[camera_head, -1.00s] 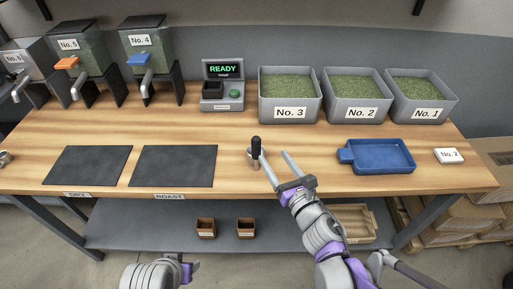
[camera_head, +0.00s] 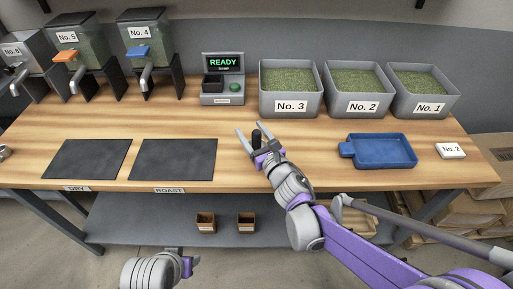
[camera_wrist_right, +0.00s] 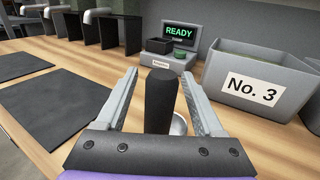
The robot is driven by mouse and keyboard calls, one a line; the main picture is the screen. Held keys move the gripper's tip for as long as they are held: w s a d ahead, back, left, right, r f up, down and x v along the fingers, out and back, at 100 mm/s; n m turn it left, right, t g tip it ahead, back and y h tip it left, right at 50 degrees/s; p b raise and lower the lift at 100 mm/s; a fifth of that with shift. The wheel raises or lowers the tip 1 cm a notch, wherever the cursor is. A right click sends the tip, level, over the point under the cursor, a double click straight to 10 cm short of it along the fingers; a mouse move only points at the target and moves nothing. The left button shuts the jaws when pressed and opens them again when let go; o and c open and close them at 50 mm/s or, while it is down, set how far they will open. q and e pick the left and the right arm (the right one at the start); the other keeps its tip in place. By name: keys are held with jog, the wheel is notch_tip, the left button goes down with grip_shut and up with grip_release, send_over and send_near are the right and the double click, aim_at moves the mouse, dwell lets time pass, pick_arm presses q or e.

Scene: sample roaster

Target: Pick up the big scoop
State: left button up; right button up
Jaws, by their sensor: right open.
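The scoop shows as an upright black handle (camera_head: 256,136) near the front middle of the table. In the right wrist view the handle (camera_wrist_right: 161,98) stands between my right gripper's fingers, with part of a round silvery bowl (camera_wrist_right: 179,124) low behind it. My right gripper (camera_head: 254,129) is open, one finger on each side of the handle; gaps show on both sides. The scoop's lower part is mostly hidden by the handle and gripper. My left arm shows at the bottom left of the head view, low in front of the table; its fingers cannot be made out.
Grey bins No. 3 (camera_head: 290,107), No. 2 (camera_head: 362,107) and No. 1 (camera_head: 430,106) stand behind to the right. A blue tray (camera_head: 383,163) lies to the right, dark mats (camera_head: 172,160) to the left. A scale (camera_head: 223,98) reading READY stands at the back.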

jog(key=shift+c, duration=0.3)
grip_shut()
dwell(0.3)
notch_tip(320, 180, up, 10)
jog(key=p, duration=0.2)
